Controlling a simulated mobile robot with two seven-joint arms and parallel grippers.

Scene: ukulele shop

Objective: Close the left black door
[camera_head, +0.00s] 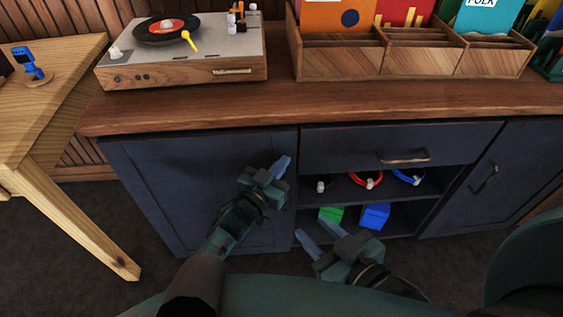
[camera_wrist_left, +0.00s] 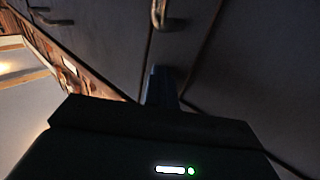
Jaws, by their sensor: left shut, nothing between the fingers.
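The left black door (camera_head: 160,190) is a dark blue-black panel on the left of the cabinet in the head view. It looks flush or nearly flush with the cabinet front; I cannot tell whether a small gap remains at its right edge. My left gripper (camera_head: 282,166) is shut and empty in front of the door's right edge, hiding part of it. Its fingertips also show in the left wrist view (camera_wrist_left: 160,85), close to dark panels and a metal handle (camera_wrist_left: 168,14). Contact is not clear. My right gripper (camera_head: 319,236) is open and empty, low before the open shelves.
A drawer (camera_head: 350,148) and open shelves with headband-like items (camera_head: 366,180), a green box (camera_head: 331,214) and a blue box (camera_head: 375,215) are beside the door. A right door (camera_head: 495,190) stands beyond. A turntable (camera_head: 185,60) and wooden record bins (camera_head: 420,60) sit on top. A wooden table (camera_head: 60,85) is at left.

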